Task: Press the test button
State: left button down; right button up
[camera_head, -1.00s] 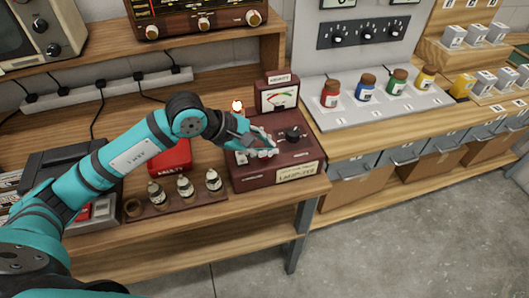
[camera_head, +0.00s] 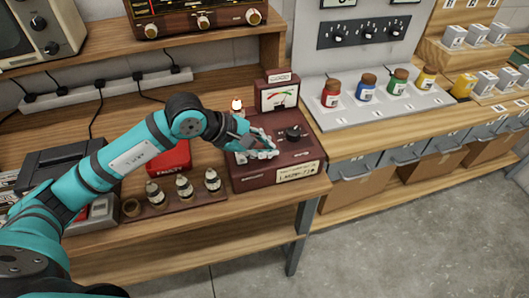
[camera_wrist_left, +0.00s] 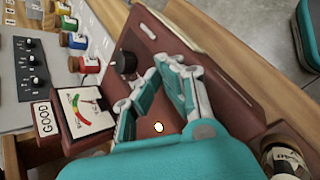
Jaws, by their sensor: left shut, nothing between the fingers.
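The lamp tester is a dark red box (camera_head: 305,157) on the wooden bench, with a black knob (camera_head: 293,133) on top and a meter (camera_head: 279,97) behind. The left wrist view shows the same knob (camera_wrist_left: 123,62) and a sign (camera_wrist_left: 44,118) reading GOOD beside the meter (camera_wrist_left: 86,110). My left gripper (camera_head: 271,151) is shut and empty, low over the tester's top, left of and in front of the knob. Its fingers (camera_wrist_left: 160,70) cover part of the top. The test button cannot be made out; whether the fingertips touch it cannot be told. A bright bulb (camera_head: 237,104) stands behind the gripper.
Several bulbs stand on a dark rack (camera_head: 166,206) left of the tester, in front of a red FAULTY bin (camera_head: 172,157). Coloured jars stand on a grey panel (camera_head: 398,111) to the right. A shelf with a radio (camera_head: 196,15) is above.

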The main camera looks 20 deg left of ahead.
dwell(0.3)
pick_arm(q)
jog(key=shift+r+p, duration=0.3)
jog(key=shift+r, duration=0.55)
jog(key=shift+r, duration=0.1)
jog(key=shift+r+p, duration=1.2)
jog(key=shift+r, duration=1.2)
